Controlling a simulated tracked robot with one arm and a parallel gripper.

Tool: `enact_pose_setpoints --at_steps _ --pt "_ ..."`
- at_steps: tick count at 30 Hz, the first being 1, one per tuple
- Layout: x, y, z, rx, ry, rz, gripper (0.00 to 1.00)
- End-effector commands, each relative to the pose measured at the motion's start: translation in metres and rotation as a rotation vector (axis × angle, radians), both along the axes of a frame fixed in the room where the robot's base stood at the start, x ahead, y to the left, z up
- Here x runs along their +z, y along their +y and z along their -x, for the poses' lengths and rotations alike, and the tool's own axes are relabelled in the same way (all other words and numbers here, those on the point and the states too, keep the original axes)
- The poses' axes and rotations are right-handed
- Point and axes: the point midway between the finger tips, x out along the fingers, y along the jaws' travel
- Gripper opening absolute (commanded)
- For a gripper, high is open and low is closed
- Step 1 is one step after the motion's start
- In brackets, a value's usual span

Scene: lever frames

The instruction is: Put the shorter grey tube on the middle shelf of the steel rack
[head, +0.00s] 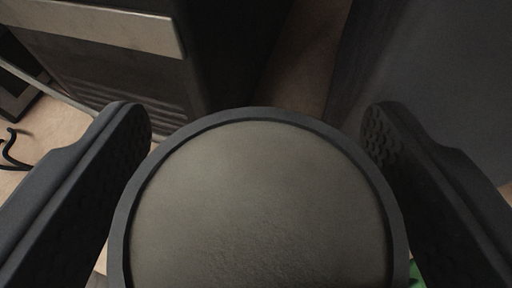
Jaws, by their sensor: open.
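My gripper (257,120) is open, with one dark textured finger at the left and one at the right. Between the fingers is a large round face (255,205), grey-olive with a raised dark rim, very close to the camera and cut off by the bottom edge. I cannot tell whether it is the end of a grey tube or something else. Its sides are hidden beneath it. I cannot make out a second tube or the steel rack with its middle shelf.
A dark cabinet (115,70) with slats and a pale top edge stands at the upper left. A large dark panel (440,80) fills the upper right. A strip of brown floor (308,55) lies between them. Black cable (12,150) lies at the left; a green bit (416,277) shows at lower right.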

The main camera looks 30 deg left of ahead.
Motion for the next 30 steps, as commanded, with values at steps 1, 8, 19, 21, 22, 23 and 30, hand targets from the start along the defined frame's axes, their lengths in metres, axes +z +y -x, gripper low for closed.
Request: enact_pose_setpoints --at_steps 1,8,19,21,22,23,30 --pt "0.001 0.0 0.0 0.0 0.0 0.0 0.7" --pt "0.007 -0.009 0.014 0.0 0.005 0.002 0.7" --pt "0.033 -0.043 0.063 0.0 0.002 0.002 0.7" --pt "0.037 -0.049 0.071 -0.001 0.003 0.001 0.7" --pt "0.039 -0.051 0.074 -0.001 0.003 0.001 0.7" --pt "0.041 -0.053 0.077 -0.001 0.001 0.001 0.7" --pt "0.047 -0.062 0.091 -0.001 0.001 0.001 0.7"
